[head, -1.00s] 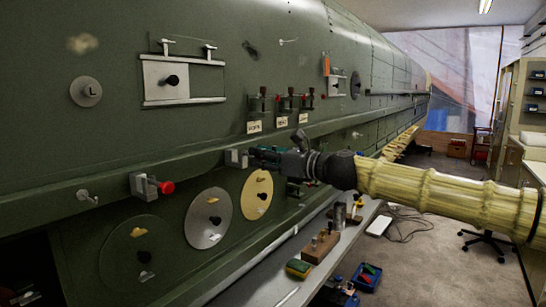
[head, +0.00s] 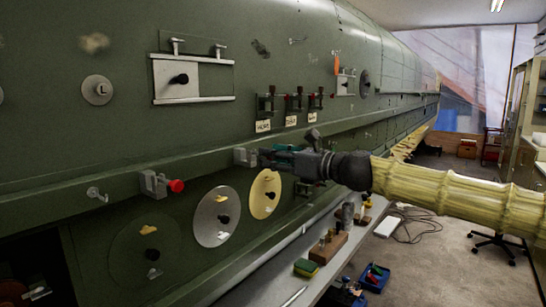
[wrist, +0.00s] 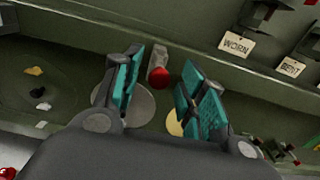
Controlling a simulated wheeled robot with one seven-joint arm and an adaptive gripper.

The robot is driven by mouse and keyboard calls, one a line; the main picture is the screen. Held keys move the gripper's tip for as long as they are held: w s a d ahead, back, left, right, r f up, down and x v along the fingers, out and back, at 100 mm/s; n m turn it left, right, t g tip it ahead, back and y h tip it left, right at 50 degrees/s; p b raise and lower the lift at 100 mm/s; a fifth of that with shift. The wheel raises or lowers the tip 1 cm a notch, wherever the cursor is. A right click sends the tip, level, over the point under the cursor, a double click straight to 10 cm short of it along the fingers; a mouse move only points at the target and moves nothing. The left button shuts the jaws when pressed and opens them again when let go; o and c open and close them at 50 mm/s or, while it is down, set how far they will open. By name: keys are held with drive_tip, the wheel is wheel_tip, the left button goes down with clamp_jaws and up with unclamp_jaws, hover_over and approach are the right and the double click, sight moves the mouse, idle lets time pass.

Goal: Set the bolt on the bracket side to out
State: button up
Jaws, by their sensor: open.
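Two grey bolt blocks sit on the green fuselage ledge. The left bolt (head: 160,184) has a red knob and stands clear of my arm. The right bolt (head: 245,156) is at the tip of my gripper (head: 268,157), which hides its knob in the head view. In the wrist view a grey block with a red knob (wrist: 160,78) lies between and beyond the fingertips of my gripper (wrist: 167,88). The teal-padded jaws are open and empty, and I see no contact. I cannot tell which bolt is on the bracket side.
Below the ledge are a silver disc (head: 217,217) and a gold disc (head: 265,194) with knobs. Above are small red-handled latches with paper tags (head: 263,126). A bench (head: 285,262) with a sponge and blocks runs below. A hook (head: 97,194) sticks out at left.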

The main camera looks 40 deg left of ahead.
drive_tip(key=d, duration=1.1)
drive_tip(key=shift+d, duration=0.1)
